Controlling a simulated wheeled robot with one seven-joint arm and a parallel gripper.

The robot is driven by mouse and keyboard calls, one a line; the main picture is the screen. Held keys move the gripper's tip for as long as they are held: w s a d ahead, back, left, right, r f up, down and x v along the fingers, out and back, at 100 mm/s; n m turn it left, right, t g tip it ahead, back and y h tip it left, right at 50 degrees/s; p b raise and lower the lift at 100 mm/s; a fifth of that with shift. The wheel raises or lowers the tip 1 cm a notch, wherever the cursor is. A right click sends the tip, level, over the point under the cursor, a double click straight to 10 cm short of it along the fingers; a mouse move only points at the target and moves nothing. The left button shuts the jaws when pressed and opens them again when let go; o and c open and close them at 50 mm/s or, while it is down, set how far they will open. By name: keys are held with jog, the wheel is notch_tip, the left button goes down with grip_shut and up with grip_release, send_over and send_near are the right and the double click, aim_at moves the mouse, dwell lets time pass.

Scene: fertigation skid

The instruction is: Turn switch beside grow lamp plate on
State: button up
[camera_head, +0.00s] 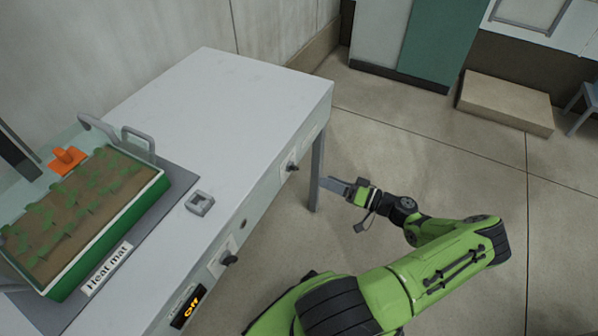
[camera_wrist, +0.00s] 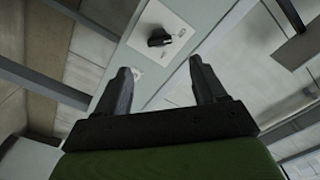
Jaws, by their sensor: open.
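Two dark rotary switches sit on the front panel of the white table: a far switch (camera_head: 291,167) near the right corner and a nearer switch (camera_head: 229,258) beside a small display (camera_head: 188,307) reading "Off". No plate lettering for a grow lamp is legible. My gripper (camera_head: 340,187) is open and empty, in front of the table's right end, apart from the far switch. In the wrist view, a black switch knob (camera_wrist: 160,41) on a pale plate (camera_wrist: 174,27) lies beyond and between the open fingertips of my gripper (camera_wrist: 160,68). I cannot tell its setting.
A green seedling tray (camera_head: 128,218) stands on the grey heat mat (camera_head: 172,178) at the left. A small grey square block (camera_head: 200,203) lies on the tabletop. A table leg (camera_head: 317,175) is near my gripper. A low beige box (camera_head: 506,101) is on the floor behind.

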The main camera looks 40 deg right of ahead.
aim_at(297, 169)
jog(key=b+x, duration=0.1)
jog(key=x, duration=0.9)
jog(key=shift+f, duration=0.1)
jog(key=shift+s, duration=0.1)
jog(key=c, duration=1.1)
jog(key=shift+o, duration=0.2)
